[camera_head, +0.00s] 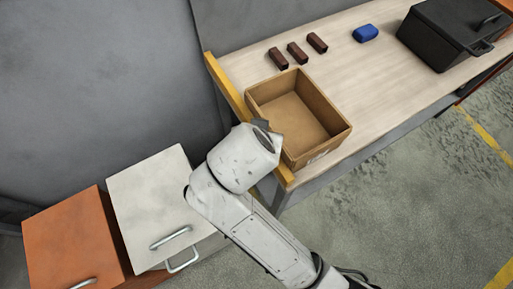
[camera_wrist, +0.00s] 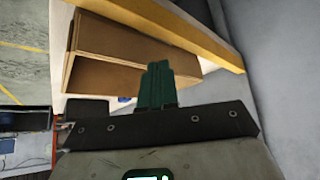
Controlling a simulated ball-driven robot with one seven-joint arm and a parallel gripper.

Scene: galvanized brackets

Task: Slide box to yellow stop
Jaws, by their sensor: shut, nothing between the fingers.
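An open, empty cardboard box (camera_head: 325,103) stands upright on the table's left end. The yellow stop (camera_head: 229,88) is a bar along that end, close beside the box's left wall; I cannot tell whether they touch. My wrist covers the box's near left corner in the head view, so the fingers are mostly hidden there. In the wrist view, the green fingers of my gripper (camera_wrist: 158,66) are together, empty, and overlap the box (camera_wrist: 112,80). Contact with the box is unclear. The yellow stop (camera_wrist: 180,32) runs just beyond the box there.
The wooden table (camera_head: 375,90) holds several small dark brown blocks (camera_head: 297,53), a blue object (camera_head: 365,33) and a black lidded case (camera_head: 455,32). A white cabinet (camera_head: 155,205) and an orange one (camera_head: 75,245) stand lower left. Table surface right of the box is clear.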

